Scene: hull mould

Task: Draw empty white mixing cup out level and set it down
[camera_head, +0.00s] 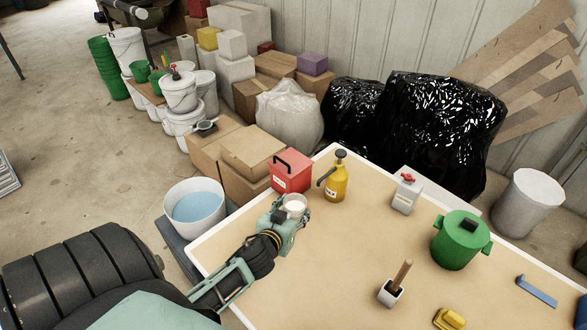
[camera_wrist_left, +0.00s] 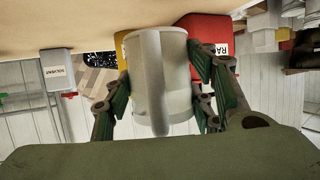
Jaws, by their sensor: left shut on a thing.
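The white mixing cup (camera_head: 294,202) is upright near the table's left edge, in front of the red box. My left gripper (camera_head: 287,214) is shut on it, with the fingers on opposite sides of its wall. In the left wrist view, which is upside down, the translucent white cup (camera_wrist_left: 160,75) stands between the two green fingers of my gripper (camera_wrist_left: 157,90). I cannot tell whether its base touches the table. Its inside shows only as a small pale opening in the head view. My right gripper is not in view.
On the table (camera_head: 330,265), a red box (camera_head: 291,172) and yellow sprayer (camera_head: 335,181) stand close behind the cup. A solvent can (camera_head: 406,194), green pot (camera_head: 460,240) and brush holder (camera_head: 390,293) stand farther right. The middle is clear. A water bucket (camera_head: 195,207) is left.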

